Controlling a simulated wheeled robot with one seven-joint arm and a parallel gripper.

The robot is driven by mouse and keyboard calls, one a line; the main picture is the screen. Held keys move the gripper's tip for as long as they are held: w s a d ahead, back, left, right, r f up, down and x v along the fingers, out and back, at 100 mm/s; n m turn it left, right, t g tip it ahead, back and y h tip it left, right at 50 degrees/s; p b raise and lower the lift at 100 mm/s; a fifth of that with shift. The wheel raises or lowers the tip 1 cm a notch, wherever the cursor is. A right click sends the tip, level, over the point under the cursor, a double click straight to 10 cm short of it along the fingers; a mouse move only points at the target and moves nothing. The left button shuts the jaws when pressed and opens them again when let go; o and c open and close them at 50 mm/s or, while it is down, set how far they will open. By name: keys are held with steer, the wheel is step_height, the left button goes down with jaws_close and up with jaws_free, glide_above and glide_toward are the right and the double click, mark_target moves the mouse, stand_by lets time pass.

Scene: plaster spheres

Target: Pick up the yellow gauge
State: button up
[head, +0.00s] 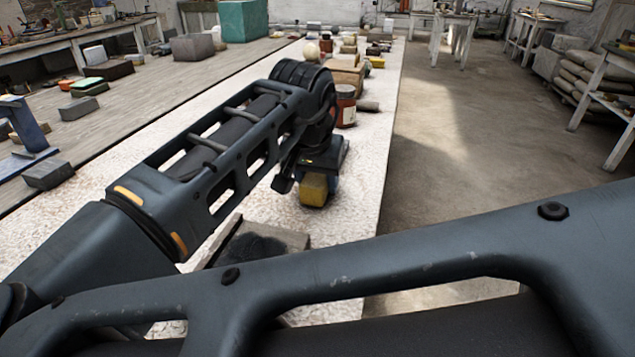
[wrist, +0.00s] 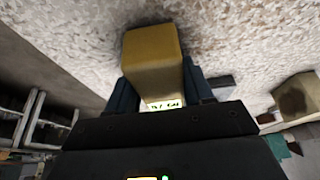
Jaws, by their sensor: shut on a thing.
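The yellow gauge (head: 314,189) is a small yellow block at the end of my arm, over the pale speckled tabletop in the head view. In the wrist view the yellow gauge (wrist: 154,62) sits between my two dark fingers, with a pale marked strip at its near end. My gripper (wrist: 158,88) is shut on it. In the head view my gripper (head: 322,172) is partly hidden by my own arm. A dark shadow lies beside the gauge on the table; I cannot tell whether the gauge touches the surface.
A red-brown jar (head: 345,107) stands just behind my gripper, with a cardboard-coloured box (head: 346,77) and several small blocks beyond. A dark-topped slab (head: 262,243) lies nearer, partly behind my arm. The speckled table (head: 372,170) ends at the right, above open floor (head: 450,150).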

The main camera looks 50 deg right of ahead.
steer(key=shift+c, duration=0.9)
steer(key=shift+r, duration=0.1)
steer(key=shift+r, duration=0.25)
step_height(320, 180, up, 4)
steer(key=shift+f+p, duration=0.2)
steer(key=shift+p, duration=0.15)
steer(key=s+d+r, duration=0.4)
steer(key=d+r, duration=0.2)
steer(key=d, duration=0.4)
steer(key=shift+s+d+r+p, duration=0.3)
steer(key=shift+s+r+p, duration=0.05)
steer(key=shift+r+p, duration=0.05)
